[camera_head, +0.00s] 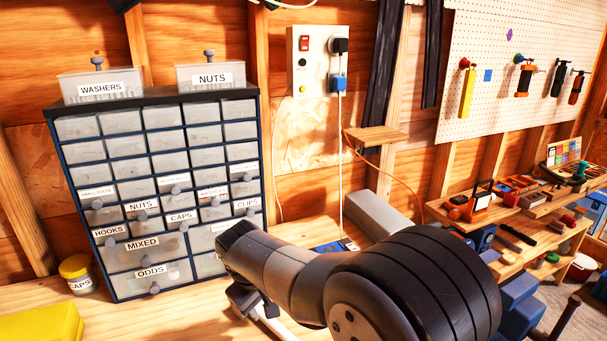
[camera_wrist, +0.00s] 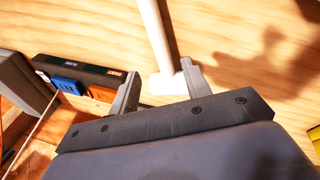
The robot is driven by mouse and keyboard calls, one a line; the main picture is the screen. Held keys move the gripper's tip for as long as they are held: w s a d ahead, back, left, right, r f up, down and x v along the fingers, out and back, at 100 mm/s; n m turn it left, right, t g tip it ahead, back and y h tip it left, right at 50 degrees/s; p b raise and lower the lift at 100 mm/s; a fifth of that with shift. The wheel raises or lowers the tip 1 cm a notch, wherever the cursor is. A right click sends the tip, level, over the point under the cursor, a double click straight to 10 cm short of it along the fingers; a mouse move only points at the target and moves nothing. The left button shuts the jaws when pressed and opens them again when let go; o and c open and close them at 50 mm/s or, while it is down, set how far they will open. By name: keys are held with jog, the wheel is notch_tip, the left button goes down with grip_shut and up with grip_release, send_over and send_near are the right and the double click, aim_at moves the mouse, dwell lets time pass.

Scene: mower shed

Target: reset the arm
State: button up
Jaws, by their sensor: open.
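My arm (camera_head: 300,265) reaches over the wooden bench from the lower right in the head view. My gripper (camera_wrist: 160,70) is open in the wrist view, its two grey fingers apart over the bench top. A white rod with a wider end (camera_wrist: 157,45) shows at the gap between the fingers; I cannot tell whether it touches them. In the head view the gripper is mostly hidden behind my arm, low in the middle, with a white rod (camera_head: 283,328) beside it.
A drawer cabinet (camera_head: 155,240) stands at the left of the bench, with a lidded jar (camera_head: 77,272) and yellow box (camera_head: 40,325) near it. A dark strip with a blue plug (camera_wrist: 66,85) lies close to the left finger. A pegboard (camera_head: 520,40) hangs at right.

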aim_at(270, 321)
jog(key=x, duration=0.8)
jog(key=shift+f+p, duration=0.3)
jog(key=shift+p, duration=0.1)
jog(key=shift+r, duration=2.1)
